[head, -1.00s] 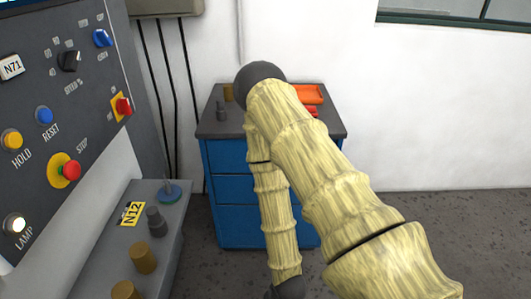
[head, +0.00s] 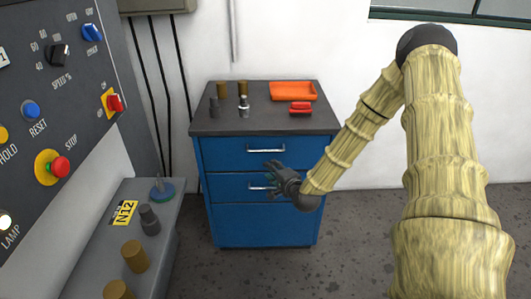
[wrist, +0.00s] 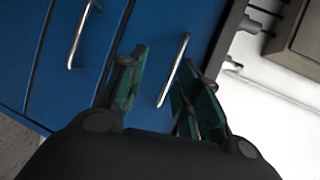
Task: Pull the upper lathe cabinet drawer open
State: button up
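The blue lathe cabinet (head: 265,232) stands against the wall in the head view. Its upper drawer (head: 222,152) looks closed, with a pale bar handle (head: 265,149) across its front. The second drawer has a similar handle (head: 262,187). My gripper (head: 272,169) is in front of the cabinet, just below the upper handle in the picture. In the tilted wrist view, my open fingers (wrist: 160,78) point at the upper drawer, with its handle (wrist: 174,68) showing between them. Contact cannot be told. The second handle (wrist: 80,36) is off to the left.
A control panel (head: 75,110) and grey bench (head: 95,235) stand on the left. The floor right of the cabinet is clear.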

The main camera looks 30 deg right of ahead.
aim_at(265, 151)
jog(key=shift+m+t+h, duration=0.4)
jog(key=shift+m+t, duration=0.1)
jog(key=shift+m, duration=0.2)
jog(key=w+d, duration=0.1)
jog(key=w, duration=0.2)
jog(key=w+d+p, duration=0.1)
jog(key=w, duration=0.3)
jog(key=w+d, duration=0.2)
jog(key=w, duration=0.2)
jog(key=shift+w+r, duration=0.15)
jog(key=shift+w, duration=0.05)
grip_shut()
